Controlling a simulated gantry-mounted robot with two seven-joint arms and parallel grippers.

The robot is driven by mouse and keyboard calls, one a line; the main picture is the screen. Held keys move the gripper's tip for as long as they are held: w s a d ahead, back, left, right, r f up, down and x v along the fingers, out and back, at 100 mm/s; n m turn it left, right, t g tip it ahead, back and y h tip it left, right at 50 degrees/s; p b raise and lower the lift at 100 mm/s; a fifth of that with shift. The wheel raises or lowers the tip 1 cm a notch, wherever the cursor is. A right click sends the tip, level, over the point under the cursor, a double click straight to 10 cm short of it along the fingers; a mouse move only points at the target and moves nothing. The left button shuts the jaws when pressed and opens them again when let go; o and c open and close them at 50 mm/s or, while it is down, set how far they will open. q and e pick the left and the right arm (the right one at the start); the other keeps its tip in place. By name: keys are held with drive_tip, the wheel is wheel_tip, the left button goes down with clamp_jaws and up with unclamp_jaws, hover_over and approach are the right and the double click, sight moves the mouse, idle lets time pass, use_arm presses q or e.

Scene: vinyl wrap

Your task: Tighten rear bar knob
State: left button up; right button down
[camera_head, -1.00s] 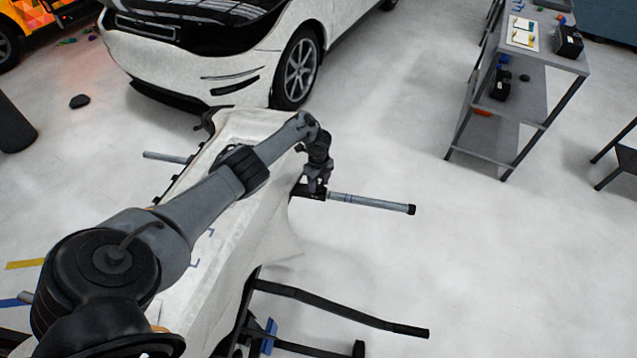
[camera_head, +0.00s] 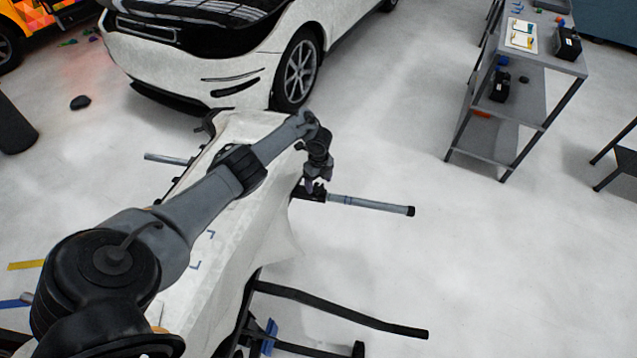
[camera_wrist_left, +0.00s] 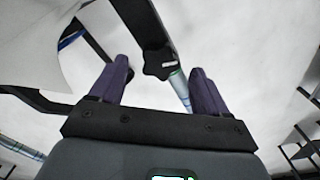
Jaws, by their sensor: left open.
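The rear bar (camera_head: 370,203) is a grey tube with a black end cap, sticking out to the right from under the white-wrapped panel (camera_head: 235,150). A black clamp with a knob sits at its inner end; in the left wrist view the black star-shaped knob (camera_wrist_left: 158,64) shows between the fingers. My left gripper (camera_head: 313,188) hangs over the clamp, fingers pointing down. In the left wrist view the open left gripper (camera_wrist_left: 160,88) has one purple finger on each side of the knob, apart from it. The bar's grey tube (camera_wrist_left: 180,88) runs beside the knob. My right gripper is not in view.
A white car (camera_head: 210,55) stands behind the panel. Black stand legs (camera_head: 345,308) reach right along the floor. The floor right of the bar is clear.

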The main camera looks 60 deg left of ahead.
sight(318, 187)
use_arm(q)
wheel_tip(318, 187, up, 9)
drive_tip(key=p, duration=0.2)
drive_tip(key=shift+p, duration=0.4)
drive_tip(key=shift+f, duration=0.1)
drive_tip(key=w+d+f+t+y, duration=0.1)
drive_tip(key=w+d+f+y, duration=0.15)
drive_tip(key=d+f, duration=0.45)
drive_tip(key=s+d+f+n+t, duration=0.1)
drive_tip(key=s+d, duration=0.2)
drive_tip(key=d, duration=0.5)
drive_tip(key=s+d+n+t+h, duration=0.1)
drive_tip(key=s+d+n, duration=0.1)
drive_tip(key=d, duration=0.6)
drive_tip(key=s+d+f+n+t, duration=0.1)
drive_tip(key=s+d, duration=0.2)
drive_tip(key=d, duration=0.5)
drive_tip(key=s+d+r+n+h, duration=0.1)
drive_tip(key=s+d+r+n, duration=0.2)
drive_tip(key=s+r+n, duration=0.35)
drive_tip(key=s+d+r+n+h, duration=0.15)
drive_tip(key=s+r+n, duration=0.25)
drive_tip(key=s+r, duration=0.45)
wheel_tip(318, 187, up, 28)
drive_tip(key=s+p, duration=0.1)
drive_tip(key=p, duration=2.9)
drive_tip(key=shift+s+d+y, duration=0.15)
drive_tip(key=shift+d+y, duration=0.25)
drive_tip(key=shift+d, duration=0.05)
